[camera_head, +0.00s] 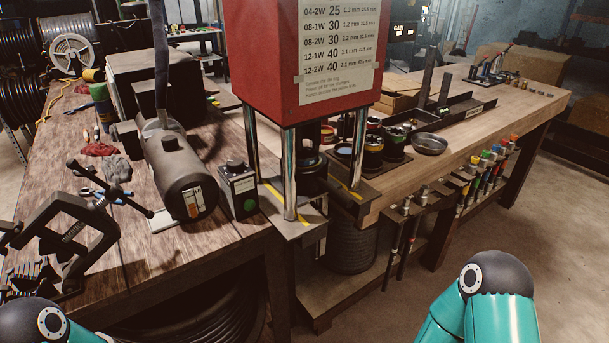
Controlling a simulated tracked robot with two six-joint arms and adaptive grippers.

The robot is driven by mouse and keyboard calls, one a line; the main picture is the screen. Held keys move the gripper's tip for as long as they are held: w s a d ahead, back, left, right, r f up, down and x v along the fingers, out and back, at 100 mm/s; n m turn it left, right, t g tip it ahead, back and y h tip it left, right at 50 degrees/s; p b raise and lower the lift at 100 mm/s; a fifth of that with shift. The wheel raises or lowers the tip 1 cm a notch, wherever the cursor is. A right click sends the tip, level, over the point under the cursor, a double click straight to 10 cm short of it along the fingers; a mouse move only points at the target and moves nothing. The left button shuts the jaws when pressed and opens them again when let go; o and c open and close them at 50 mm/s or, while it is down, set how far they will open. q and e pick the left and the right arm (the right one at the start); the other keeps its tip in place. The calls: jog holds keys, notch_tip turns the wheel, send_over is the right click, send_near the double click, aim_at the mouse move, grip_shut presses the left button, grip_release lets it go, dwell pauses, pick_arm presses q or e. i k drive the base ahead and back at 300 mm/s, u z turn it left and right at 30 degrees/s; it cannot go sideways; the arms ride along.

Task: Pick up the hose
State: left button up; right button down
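Coiled black hose (222,318) shows partly under the left workbench, with the bench top hiding much of it. A dark ribbed coil or drum (350,250) sits on the shelf below the red crimping press (290,55). Large black hose reels (68,42) stand at the back left. I cannot tell which of these is the hose of the task. Teal and black links of my two arms show at the bottom left and bottom right edges. Neither gripper is in view.
The left wooden bench (100,215) holds a vise (62,240), a motor (180,175) and a green-button control box (238,190). The right bench (470,115) holds a metal bowl (430,144), with tools hanging along its front edge. Open floor lies at the right.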

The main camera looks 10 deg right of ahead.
aim_at(415, 223)
jog(key=z, duration=0.55)
jog(key=i, duration=0.15)
jog(key=u, duration=2.8)
jog(key=k, duration=1.65)
jog(key=z, duration=1.45)
jog(key=i, duration=0.95)
jog(key=z, duration=0.15)
